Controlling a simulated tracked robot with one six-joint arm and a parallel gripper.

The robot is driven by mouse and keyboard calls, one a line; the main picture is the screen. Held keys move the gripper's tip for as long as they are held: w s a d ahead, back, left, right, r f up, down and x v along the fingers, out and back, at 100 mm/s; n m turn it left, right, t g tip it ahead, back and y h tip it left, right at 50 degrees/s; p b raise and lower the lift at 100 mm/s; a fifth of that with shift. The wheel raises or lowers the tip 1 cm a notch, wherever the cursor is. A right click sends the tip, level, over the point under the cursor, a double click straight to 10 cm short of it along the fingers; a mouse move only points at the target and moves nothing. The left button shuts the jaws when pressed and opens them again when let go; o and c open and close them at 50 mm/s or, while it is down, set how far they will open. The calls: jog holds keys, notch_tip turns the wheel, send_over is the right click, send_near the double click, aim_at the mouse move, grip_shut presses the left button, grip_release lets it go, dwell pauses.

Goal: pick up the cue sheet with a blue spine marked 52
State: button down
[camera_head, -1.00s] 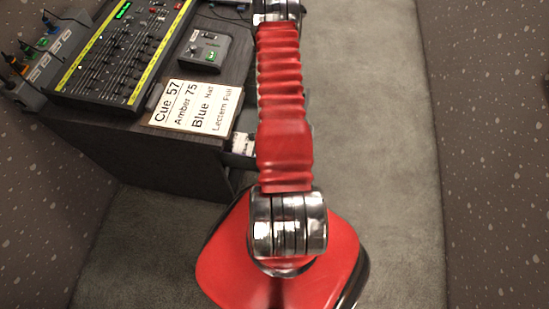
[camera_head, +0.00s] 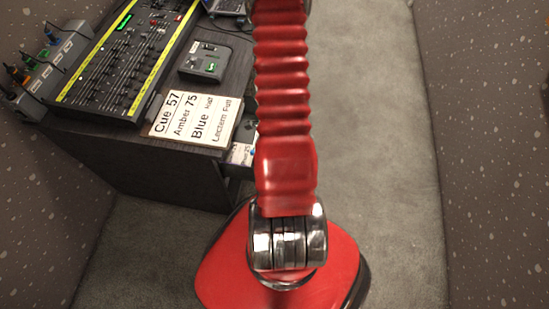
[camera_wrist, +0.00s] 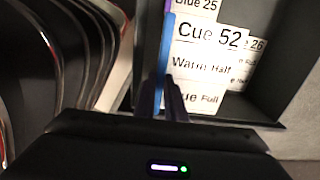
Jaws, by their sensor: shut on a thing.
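The cue sheet marked "Cue 52" (camera_wrist: 205,55) shows in the wrist view, a white card with a blue spine (camera_wrist: 165,62) along its left edge. It is in a dark open drawer (camera_wrist: 262,106), in front of other sheets. My gripper (camera_wrist: 164,92) is shut on the cue sheet at its blue spine, with the dark fingers on either side of the spine.
A sheet reading "Blue 25" (camera_wrist: 197,5) and one ending in 26 (camera_wrist: 256,45) are close by in the drawer. In the head view, a "Cue 57" card (camera_head: 195,120) lies on the dark desk (camera_head: 135,165) beside a fader console (camera_head: 125,55). Grey floor (camera_head: 385,150) is clear at right.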

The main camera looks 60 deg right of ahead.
jog(key=shift+r, duration=1.9)
